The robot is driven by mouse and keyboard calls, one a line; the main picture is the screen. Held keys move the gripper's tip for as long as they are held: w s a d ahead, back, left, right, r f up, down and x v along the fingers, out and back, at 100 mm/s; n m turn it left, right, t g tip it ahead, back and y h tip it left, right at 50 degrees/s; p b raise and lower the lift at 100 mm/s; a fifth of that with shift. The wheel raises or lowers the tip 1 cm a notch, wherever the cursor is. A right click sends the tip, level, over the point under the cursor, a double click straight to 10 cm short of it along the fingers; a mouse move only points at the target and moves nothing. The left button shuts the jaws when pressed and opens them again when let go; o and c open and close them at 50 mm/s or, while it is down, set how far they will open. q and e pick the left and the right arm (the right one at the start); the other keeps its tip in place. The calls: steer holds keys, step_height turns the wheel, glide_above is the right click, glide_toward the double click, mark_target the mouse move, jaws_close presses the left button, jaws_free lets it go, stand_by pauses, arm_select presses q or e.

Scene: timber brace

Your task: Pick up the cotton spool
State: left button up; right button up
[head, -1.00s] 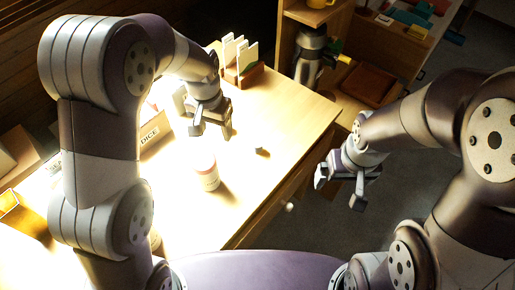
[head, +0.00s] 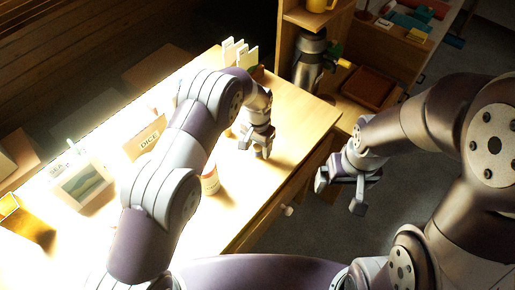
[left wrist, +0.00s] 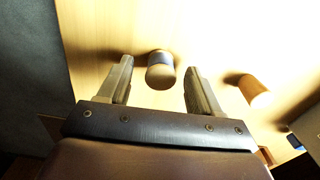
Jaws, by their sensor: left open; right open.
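I see no contact. My left gripper (head: 256,149) is open, pointing down over the right part of the table; it also shows in the left wrist view (left wrist: 158,75). In the head view the spool is hidden by this gripper. My right gripper (head: 340,192) is open and empty, off the table's right side.
A pale labelled cylinder (head: 210,180) stands on the table (head: 290,117) beside my left arm. A DICE box (head: 147,137), a framed picture (head: 84,184) and a card rack (head: 240,55) stand farther left and back. A flask (head: 308,60) is on the shelf unit behind.

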arm_select(q)
steer(key=shift+w+f, duration=0.1)
steer(key=shift+f, duration=0.4)
steer(key=c, duration=1.1)
steer(key=shift+r, duration=0.1)
